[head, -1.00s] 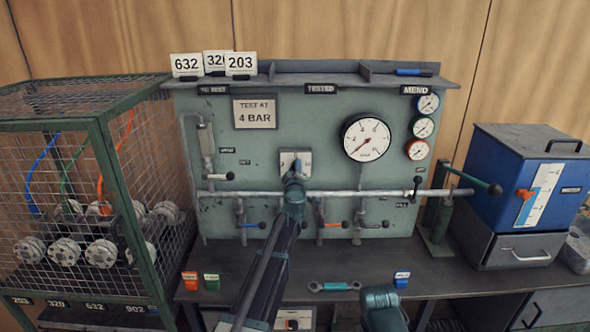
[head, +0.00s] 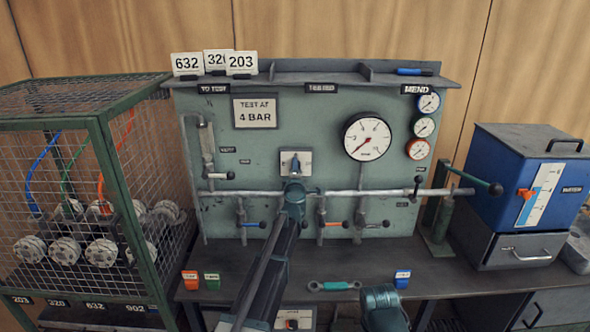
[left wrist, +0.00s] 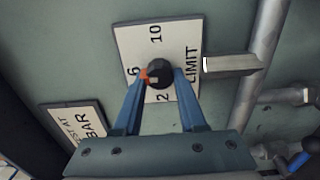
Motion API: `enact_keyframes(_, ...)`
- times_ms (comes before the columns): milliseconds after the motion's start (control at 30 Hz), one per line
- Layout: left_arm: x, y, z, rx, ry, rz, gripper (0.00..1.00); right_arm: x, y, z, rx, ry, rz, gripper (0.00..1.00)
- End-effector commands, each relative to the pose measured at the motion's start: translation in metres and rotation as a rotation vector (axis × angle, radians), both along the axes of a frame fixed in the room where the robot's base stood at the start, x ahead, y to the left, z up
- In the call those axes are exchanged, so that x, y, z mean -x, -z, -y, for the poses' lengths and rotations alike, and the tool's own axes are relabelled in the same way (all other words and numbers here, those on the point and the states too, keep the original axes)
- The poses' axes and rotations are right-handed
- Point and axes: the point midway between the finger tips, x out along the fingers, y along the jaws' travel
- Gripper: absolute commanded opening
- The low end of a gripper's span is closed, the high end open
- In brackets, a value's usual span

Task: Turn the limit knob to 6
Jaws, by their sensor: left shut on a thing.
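The limit knob (left wrist: 159,73) is a round black knob with an orange-red pointer mark, on a white plate (left wrist: 160,40) printed LIMIT, 10, 6 and 2. In the left wrist view the pointer mark faces the 6. My left gripper (left wrist: 162,82) has its two blue fingers on either side of the knob, shut on it. In the head view the plate (head: 304,158) sits mid-panel, with my left gripper (head: 294,172) in front, partly hiding the knob.
A horizontal pipe (head: 345,193) with several valve levers crosses the panel below the plate. A large gauge (head: 367,136) is right of it. A wire cage (head: 110,200) stands left and a blue box (head: 520,185) right. A wrench (head: 334,286) lies on the bench.

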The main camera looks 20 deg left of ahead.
Motion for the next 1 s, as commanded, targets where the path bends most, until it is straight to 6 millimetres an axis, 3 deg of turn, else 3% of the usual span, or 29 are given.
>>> enact_keyframes(400,0.0011,0.0004,0.0000,0.007,0.000,0.002,0.00,0.0000,0.0004,0.0000,0.000,0.000,0.000,0.50)
enact_keyframes(433,0.0011,0.0004,0.0000,0.007,0.000,0.002,0.42,0.0000,0.0004,0.0000,0.000,0.000,0.000,0.50)
enact_keyframes(600,0.0009,0.0004,0.0000,0.006,0.000,0.002,0.70,0.0000,0.0003,0.0000,0.000,0.000,0.000,0.50)
enact_keyframes(1000,0.0045,0.0002,0.0011,0.006,0.000,0.002,0.70,0.0000,0.0001,0.0000,0.000,0.000,0.000,0.50)
